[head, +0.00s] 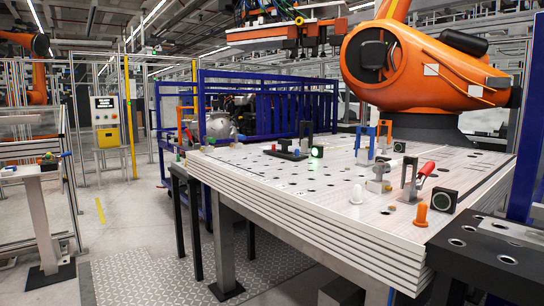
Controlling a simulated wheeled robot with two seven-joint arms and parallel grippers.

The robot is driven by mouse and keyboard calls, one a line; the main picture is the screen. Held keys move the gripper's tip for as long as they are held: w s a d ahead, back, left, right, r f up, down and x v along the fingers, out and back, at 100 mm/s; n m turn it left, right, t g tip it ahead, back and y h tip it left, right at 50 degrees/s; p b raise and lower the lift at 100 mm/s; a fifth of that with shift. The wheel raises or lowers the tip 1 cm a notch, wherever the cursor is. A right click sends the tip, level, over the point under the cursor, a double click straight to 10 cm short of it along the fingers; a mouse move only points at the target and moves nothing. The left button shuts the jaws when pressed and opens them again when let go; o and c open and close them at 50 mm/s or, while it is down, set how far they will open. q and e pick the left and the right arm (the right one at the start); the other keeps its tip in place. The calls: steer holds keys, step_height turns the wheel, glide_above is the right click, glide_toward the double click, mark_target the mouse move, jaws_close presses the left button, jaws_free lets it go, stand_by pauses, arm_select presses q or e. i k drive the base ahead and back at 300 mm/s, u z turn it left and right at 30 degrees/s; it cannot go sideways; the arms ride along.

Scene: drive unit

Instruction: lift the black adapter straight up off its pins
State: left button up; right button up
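Neither of my grippers shows in the head view. I cannot tell for sure which black part is the adapter. One candidate is a low black plate (285,153) at the far left of the white table (300,195), with an upright black bracket (306,131) beside or on it. Another is a dark slab with round holes (492,252) at the near right corner. A black upright bracket (410,172) also stands near the right side, by a red-tipped part (427,168). No pins under any of these can be made out.
A blue bracket (365,145), an orange bracket (384,130), a white peg (356,194), an orange peg (421,215) and a black square block (443,201) stand on the table. A large orange robot arm (425,65) is behind it. The table's left front is mostly clear.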

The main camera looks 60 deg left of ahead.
mark_target(284, 152)
steer(key=u, duration=3.25)
steer(key=i, duration=4.75)
steer(key=z, duration=1.6)
